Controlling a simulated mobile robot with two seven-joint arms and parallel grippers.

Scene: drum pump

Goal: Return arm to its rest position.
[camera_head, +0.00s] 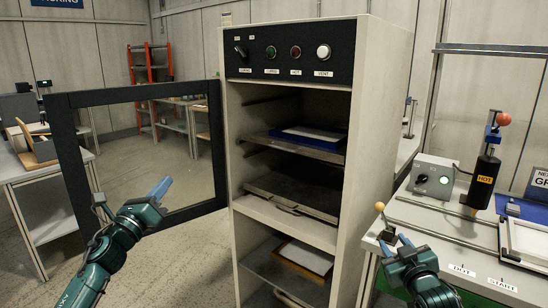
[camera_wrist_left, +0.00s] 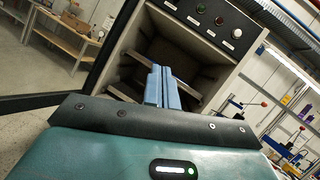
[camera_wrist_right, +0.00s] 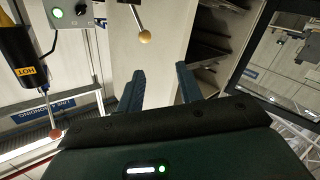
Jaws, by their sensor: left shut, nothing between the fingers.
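My left gripper (camera_head: 161,188) is raised in front of the open dark-framed door (camera_head: 66,165) of the cabinet. In the left wrist view its blue fingers (camera_wrist_left: 162,86) are pressed together with nothing between them, and the cabinet opening lies beyond. My right gripper (camera_head: 393,240) is low at the left end of the right bench. In the right wrist view its fingers (camera_wrist_right: 160,84) stand well apart and empty. A small yellow ball (camera_wrist_right: 145,37) on a thin rod is beyond the fingertips, apart from them; it also shows in the head view (camera_head: 380,207).
On the right bench (camera_head: 425,218) are a grey control box (camera_head: 434,175) with a green light and a black "HOT" tool (camera_head: 486,180). Clear floor lies left of the cabinet.

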